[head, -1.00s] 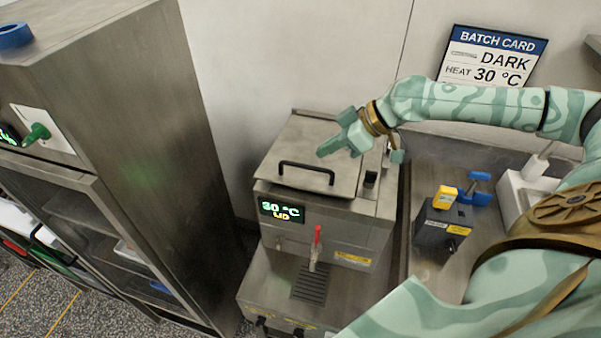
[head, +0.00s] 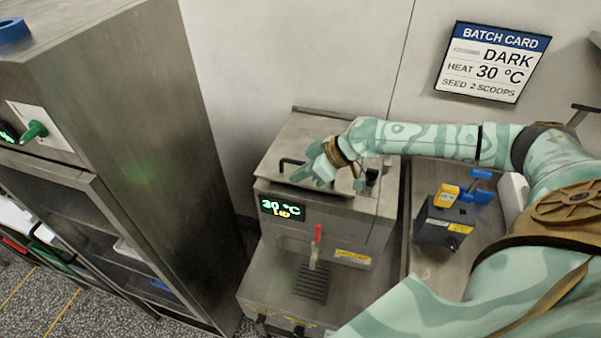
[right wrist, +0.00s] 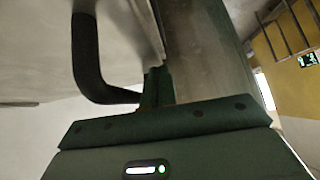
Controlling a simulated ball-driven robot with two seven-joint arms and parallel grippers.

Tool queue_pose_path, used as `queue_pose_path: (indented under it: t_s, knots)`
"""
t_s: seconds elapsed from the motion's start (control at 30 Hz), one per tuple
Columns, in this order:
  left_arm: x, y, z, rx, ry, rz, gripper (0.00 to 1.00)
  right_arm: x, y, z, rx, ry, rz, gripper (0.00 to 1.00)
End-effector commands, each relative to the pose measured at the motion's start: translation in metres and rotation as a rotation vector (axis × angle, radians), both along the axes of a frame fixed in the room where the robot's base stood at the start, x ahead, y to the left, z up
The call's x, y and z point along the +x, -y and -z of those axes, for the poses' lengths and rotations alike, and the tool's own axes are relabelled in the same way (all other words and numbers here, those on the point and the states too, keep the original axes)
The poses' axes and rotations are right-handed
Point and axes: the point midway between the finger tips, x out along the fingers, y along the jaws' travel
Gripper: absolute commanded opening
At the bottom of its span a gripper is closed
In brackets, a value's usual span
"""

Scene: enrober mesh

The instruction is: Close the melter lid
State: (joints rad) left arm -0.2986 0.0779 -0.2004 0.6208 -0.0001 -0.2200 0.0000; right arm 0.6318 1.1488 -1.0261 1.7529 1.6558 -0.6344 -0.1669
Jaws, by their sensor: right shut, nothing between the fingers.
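The melter (head: 330,225) is a steel box with a display reading 30 °C and LID. Its steel lid (head: 302,134) lies flat or nearly flat on top; I cannot tell whether a small gap is left. A black bar handle (head: 287,164) is on the lid's front part and shows large in the right wrist view (right wrist: 88,60). My right gripper (head: 306,176) is shut and empty, over the front of the lid by the handle. It covers the handle's right part; I cannot tell whether it touches. My left gripper is out of view.
A tall steel cabinet (head: 150,150) stands left of the melter. A red-handled tap (head: 317,240) is on the melter's front. A dark box (head: 442,228) with yellow and blue parts stands to the right. A batch card (head: 492,62) hangs on the wall behind.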

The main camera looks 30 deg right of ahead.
Motion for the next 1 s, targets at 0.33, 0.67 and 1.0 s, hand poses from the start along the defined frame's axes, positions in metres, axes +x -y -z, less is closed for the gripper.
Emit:
queue_pose_path:
  t_s: [0.33, 0.67, 1.0]
  knots:
    - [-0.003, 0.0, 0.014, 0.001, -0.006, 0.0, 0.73, -0.002, -0.003, 0.03, 0.001, -0.003, 0.001, 0.0]
    - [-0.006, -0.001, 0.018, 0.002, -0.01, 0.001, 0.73, -0.007, -0.005, 0.047, -0.003, -0.011, -0.003, 0.0]
    - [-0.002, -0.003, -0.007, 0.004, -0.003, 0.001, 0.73, -0.009, -0.009, 0.025, -0.003, -0.008, -0.002, 0.0]
